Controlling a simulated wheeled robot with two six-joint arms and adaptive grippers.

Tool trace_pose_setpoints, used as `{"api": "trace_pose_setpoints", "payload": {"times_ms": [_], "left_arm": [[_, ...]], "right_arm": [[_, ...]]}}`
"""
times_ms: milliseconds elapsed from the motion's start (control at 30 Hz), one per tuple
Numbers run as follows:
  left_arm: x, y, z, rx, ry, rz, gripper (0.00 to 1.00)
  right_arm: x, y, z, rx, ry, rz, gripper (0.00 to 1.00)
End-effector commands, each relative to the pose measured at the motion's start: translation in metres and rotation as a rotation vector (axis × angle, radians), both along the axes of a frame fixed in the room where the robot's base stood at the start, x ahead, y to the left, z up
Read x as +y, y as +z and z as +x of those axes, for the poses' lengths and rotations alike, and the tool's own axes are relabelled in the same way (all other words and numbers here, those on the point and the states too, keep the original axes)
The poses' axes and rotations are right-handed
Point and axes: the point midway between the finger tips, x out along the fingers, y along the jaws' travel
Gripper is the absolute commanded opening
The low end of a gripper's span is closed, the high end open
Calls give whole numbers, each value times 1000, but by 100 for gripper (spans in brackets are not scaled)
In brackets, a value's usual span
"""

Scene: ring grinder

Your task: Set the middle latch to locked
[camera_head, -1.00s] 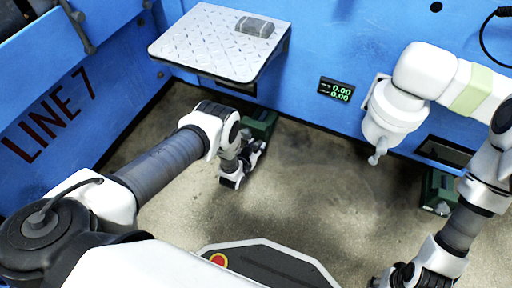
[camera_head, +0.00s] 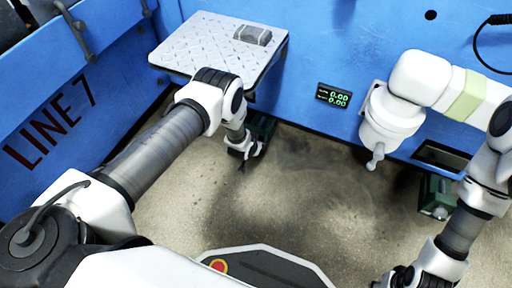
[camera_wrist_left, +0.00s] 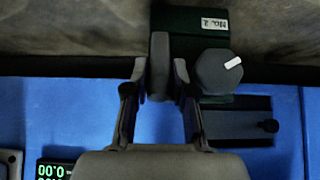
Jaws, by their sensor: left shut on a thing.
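My left gripper (camera_head: 243,152) is low in front of the blue wall, beside a dark green box (camera_head: 262,128) that it partly hides. In the left wrist view, my left gripper (camera_wrist_left: 160,85) is shut on a grey upright piece (camera_wrist_left: 159,58). I cannot tell if this piece is the middle latch. Right of it in that view, the green box (camera_wrist_left: 183,22) carries a "No. 2" label and a dark many-sided knob (camera_wrist_left: 218,71) with a white mark. My right gripper (camera_head: 395,279) is at the bottom edge, its fingers unclear.
A metal shelf (camera_head: 205,48) juts out above the left gripper. A display (camera_head: 333,96) reads 0.00 twice. A white unit with a pale green band (camera_head: 466,95) is at the right, above another green box (camera_head: 436,192). The middle floor is clear.

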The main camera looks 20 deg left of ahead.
Motion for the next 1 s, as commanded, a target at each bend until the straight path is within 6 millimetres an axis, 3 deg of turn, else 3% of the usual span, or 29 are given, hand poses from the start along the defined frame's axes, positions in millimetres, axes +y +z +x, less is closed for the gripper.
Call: {"api": "trace_pose_setpoints", "payload": {"times_ms": [233, 267, 300, 667, 833, 1000], "left_arm": [[0, 1, 1, -2, 0, 0, 0], [0, 1, 1, -2, 0, 0, 28], [0, 1, 1, -2, 0, 0, 36], [0, 3, -1, 0, 0, 0, 36], [1, 23, -17, 1, 0, 0, 36], [2, 57, -44, 1, 0, 0, 36]], "right_arm": [[0, 0, 0, 0, 0, 0, 34], [0, 0, 0, 0, 0, 0, 34], [0, 0, 0, 0, 0, 0, 34], [0, 0, 0, 0, 0, 0, 34], [0, 0, 0, 0, 0, 0, 34], [0, 0, 0, 0, 0, 0, 34]]}}
